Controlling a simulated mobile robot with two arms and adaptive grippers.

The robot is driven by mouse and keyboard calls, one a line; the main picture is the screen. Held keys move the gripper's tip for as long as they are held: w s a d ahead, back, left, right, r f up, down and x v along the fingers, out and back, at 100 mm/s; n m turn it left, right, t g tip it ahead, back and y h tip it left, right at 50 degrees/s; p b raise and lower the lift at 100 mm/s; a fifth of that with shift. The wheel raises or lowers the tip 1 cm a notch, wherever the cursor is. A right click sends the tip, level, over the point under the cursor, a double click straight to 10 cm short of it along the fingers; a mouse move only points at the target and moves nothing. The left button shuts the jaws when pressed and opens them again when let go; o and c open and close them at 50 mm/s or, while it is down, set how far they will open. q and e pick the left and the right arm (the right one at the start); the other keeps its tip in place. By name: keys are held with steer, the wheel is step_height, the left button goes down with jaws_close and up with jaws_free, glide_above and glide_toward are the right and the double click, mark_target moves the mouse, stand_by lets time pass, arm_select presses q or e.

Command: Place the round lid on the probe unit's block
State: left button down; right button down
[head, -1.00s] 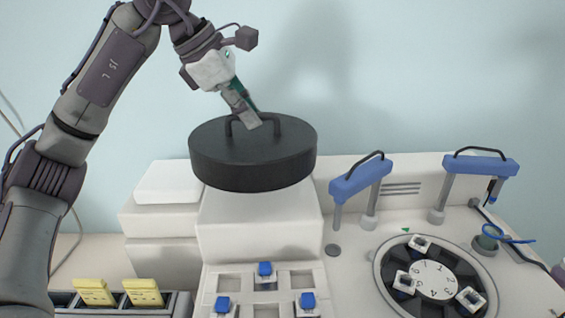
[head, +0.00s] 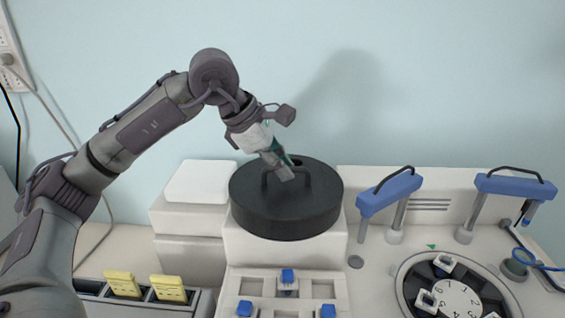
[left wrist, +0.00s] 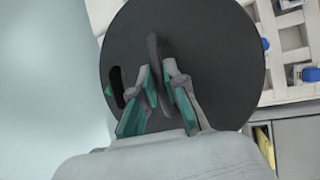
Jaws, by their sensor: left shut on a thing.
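The round lid (head: 287,212) is a thick dark disc with an arched handle on top. My left gripper (head: 284,174) is shut on that handle from above. In the left wrist view the gripper (left wrist: 164,88) has its fingers on both sides of the handle, and the lid (left wrist: 225,60) shows a dark slot and a small green mark near its left edge. The lid is at the top of the probe unit's white block (head: 262,250) and hides the block's top. I cannot tell whether the lid touches the block. My right gripper is not in view.
A lower white box (head: 200,182) stands left of the block. A rack with blue-capped pieces (head: 262,281) is in front. Right are two blue-handled arms (head: 390,195) and a numbered round carousel (head: 458,296). Yellow pieces (head: 123,284) sit in a grey tray at lower left.

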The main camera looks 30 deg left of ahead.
arm_select(q)
steer(key=c, duration=1.2)
jaws_free()
arm_select(e)
steer(key=shift+s+f, duration=0.1)
steer(key=shift+s, duration=0.75)
arm_select(q)
steer(key=shift+r, duration=0.1)
